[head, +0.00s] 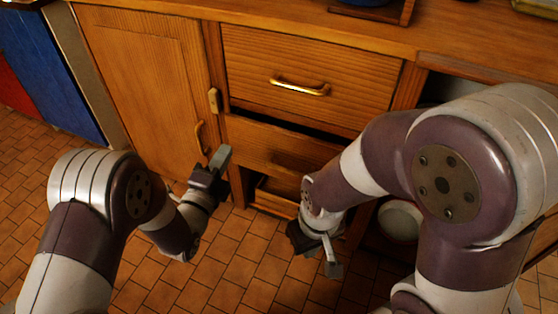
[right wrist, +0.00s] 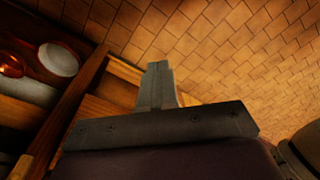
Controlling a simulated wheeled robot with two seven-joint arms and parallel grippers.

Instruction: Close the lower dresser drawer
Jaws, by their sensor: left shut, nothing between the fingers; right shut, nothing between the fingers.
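The wooden dresser (head: 150,75) has an upper drawer (head: 310,62) with a brass handle, its front flush. Below it, another drawer front (head: 262,143) stands out a little, with a dark gap along its top edge. Lower still, a wooden drawer or box part (head: 272,203) shows near the floor, partly hidden by my right arm; I cannot tell how far out it is. My left gripper (head: 222,158) is shut and empty, in front of the dresser's left door edge. My right gripper (head: 333,268) is shut and empty, low over the floor; its fingers also show in the right wrist view (right wrist: 157,85).
A cupboard door (head: 145,85) at the left is shut. An open shelf space at the right holds a pale round dish (head: 400,220), which also shows in the right wrist view (right wrist: 59,60). The tiled floor (head: 235,270) in front is clear. A blue panel (head: 50,70) stands far left.

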